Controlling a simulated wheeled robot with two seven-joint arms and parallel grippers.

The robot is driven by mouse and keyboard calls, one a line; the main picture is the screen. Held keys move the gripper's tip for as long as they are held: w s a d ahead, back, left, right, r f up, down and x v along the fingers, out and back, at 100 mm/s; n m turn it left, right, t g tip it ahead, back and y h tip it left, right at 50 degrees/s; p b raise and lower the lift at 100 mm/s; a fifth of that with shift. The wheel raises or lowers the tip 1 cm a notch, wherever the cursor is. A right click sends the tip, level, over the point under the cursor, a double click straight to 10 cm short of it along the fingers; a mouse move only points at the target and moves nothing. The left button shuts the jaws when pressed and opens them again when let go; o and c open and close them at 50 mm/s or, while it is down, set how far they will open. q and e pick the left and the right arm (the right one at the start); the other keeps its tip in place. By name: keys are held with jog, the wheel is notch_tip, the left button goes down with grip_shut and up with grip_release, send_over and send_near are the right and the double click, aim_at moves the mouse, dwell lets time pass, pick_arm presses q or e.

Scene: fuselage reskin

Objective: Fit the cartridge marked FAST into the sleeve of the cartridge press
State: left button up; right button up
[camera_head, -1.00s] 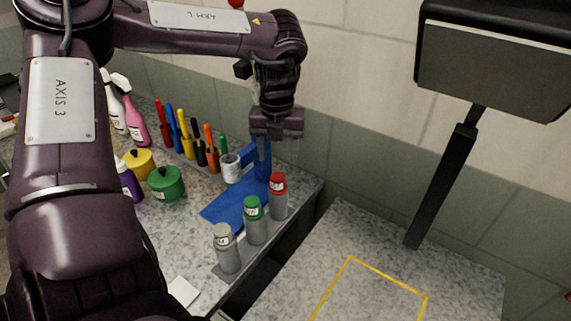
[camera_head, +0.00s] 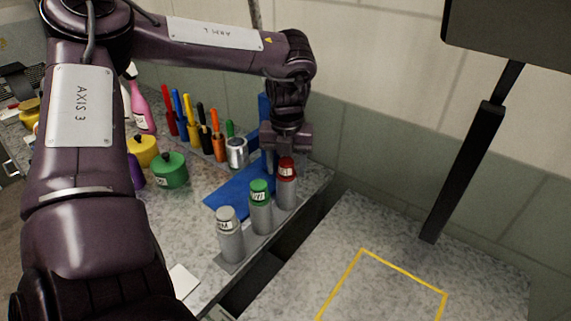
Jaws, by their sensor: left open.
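Three grey cartridges stand upright in a row near the counter's right edge: one with a grey cap (camera_head: 229,240), one with a green cap (camera_head: 261,212) and one with a red cap (camera_head: 286,190). Their cap labels are too small to read surely. My left gripper (camera_head: 287,158) is open and points down just over the red-capped cartridge. I cannot tell whether its fingers straddle the cap. The blue press (camera_head: 236,191) lies behind the row, its upright partly hidden by the gripper. A silver cylinder (camera_head: 237,153), perhaps the sleeve, stands beside it. My right gripper is out of view.
Several coloured markers (camera_head: 193,127) stand behind the press. A green pot (camera_head: 169,170), a yellow pot (camera_head: 143,150) and a pink spray bottle (camera_head: 143,112) stand at left. A gap separates the counter from a clear right-hand surface with a yellow outline (camera_head: 404,272). A dark post (camera_head: 468,165) rises there.

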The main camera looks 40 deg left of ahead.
pick_arm(q)
jog(key=c, duration=0.8)
jog(key=shift+r, duration=0.1)
jog(key=shift+r+p, duration=0.95)
jog(key=shift+r, duration=0.35)
jog(key=shift+r+p, duration=3.05)
jog(key=shift+r, duration=0.9)
notch_tip(320, 180, up, 3)
jog(key=shift+f+p, duration=0.15)
jog(key=shift+p, duration=0.95)
